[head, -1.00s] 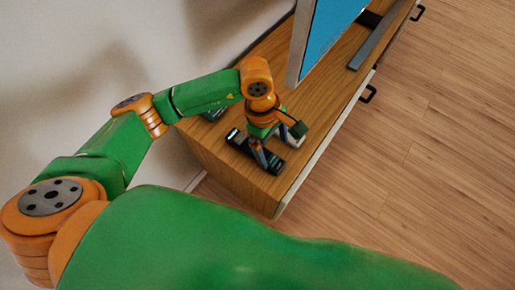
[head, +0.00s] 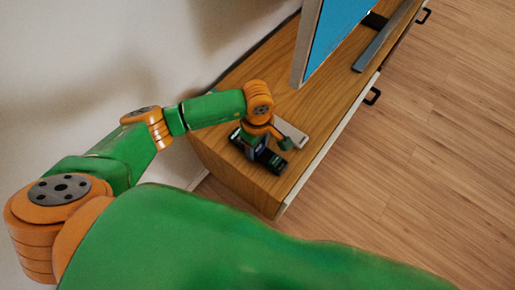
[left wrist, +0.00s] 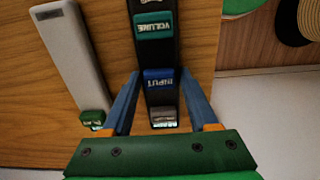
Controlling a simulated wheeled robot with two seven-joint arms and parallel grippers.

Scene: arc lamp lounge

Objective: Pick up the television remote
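A dark remote (head: 270,160) with large labelled buttons lies on the wooden cabinet top near its near end. It also shows in the left wrist view (left wrist: 158,52), with "VOLUME" and "INPUT" buttons. My left gripper (head: 257,148) is low over it. In the left wrist view the blue fingers of my left gripper (left wrist: 160,100) stand apart, one on each side of the dark remote, with a gap on both sides. A pale remote-like object (left wrist: 72,55) with a green button lies left of the left finger. My right gripper is not in view.
The pale object (head: 291,134) lies close beside the dark remote. A television (head: 335,32) and a grey bar (head: 377,46) stand farther along the cabinet (head: 225,158). A wall is behind the cabinet; wooden floor (head: 420,150) lies clear at the right.

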